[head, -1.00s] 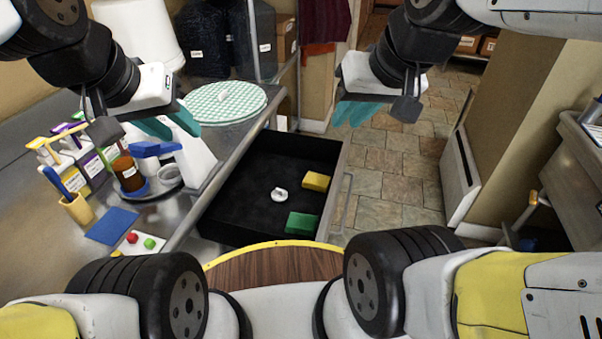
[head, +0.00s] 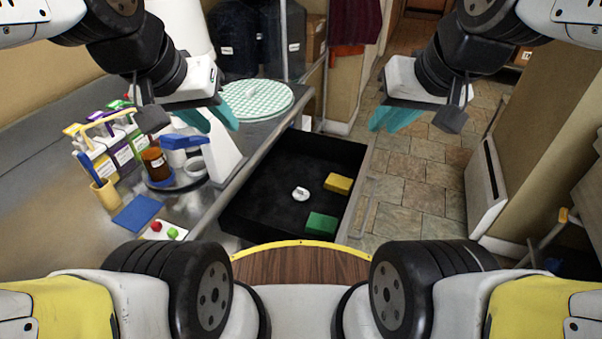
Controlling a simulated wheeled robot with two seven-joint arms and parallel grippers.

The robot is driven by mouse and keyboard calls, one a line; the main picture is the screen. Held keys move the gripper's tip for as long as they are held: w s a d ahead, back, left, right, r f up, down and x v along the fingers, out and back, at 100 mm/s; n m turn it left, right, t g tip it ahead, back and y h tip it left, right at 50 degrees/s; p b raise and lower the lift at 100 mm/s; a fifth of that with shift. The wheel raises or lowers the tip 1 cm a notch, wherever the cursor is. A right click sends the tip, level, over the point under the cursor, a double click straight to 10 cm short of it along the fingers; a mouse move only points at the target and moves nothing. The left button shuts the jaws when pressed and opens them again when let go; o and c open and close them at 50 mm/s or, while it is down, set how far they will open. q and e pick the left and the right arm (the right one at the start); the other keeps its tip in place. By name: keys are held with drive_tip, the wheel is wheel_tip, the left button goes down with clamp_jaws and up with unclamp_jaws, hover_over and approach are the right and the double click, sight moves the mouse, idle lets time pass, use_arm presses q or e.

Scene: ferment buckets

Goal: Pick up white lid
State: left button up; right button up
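A small white round piece (head: 300,194) lies on the floor of the open black drawer (head: 262,212); it may be a lid, but it is too small to be sure. My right gripper (head: 394,118) hangs over the tiled floor, right of the drawer, fingers apart and empty.
A yellow block (head: 338,184) and a green block (head: 321,224) lie in the drawer. A blue-and-white device (head: 215,155), a brown jar (head: 155,163) and a blue mat (head: 139,213) crowd the counter. The tiled floor (head: 410,170) on the right is clear.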

drive_tip(key=o, duration=0.6)
drive_tip(key=shift+w, duration=0.3)
drive_tip(key=o, duration=0.6)
drive_tip(key=w+a+f, duration=0.1)
drive_tip(key=w, duration=0.2)
drive_tip(key=w+a+f+m+g, duration=0.1)
drive_tip(key=w, duration=0.2)
drive_tip(key=w+a+f+m+g, duration=0.1)
drive_tip(key=w, duration=0.2)
drive_tip(key=shift+o, duration=0.2)
drive_tip(key=m+g+h, duration=0.2)
drive_tip(key=m+g, duration=0.2)
drive_tip(key=m, duration=0.1)
hover_over(301, 189)
drive_tip(key=f, duration=3.1)
drive_tip(key=shift+w+a+f, duration=0.1)
drive_tip(key=shift+a+f, duration=0.15)
drive_tip(key=shift+a, duration=0.1)
drive_tip(key=shift+d+f, duration=0.2)
drive_tip(key=shift+f, duration=1.65)
drive_tip(key=shift+d+f, duration=0.15)
drive_tip(key=shift+f, duration=1.7)
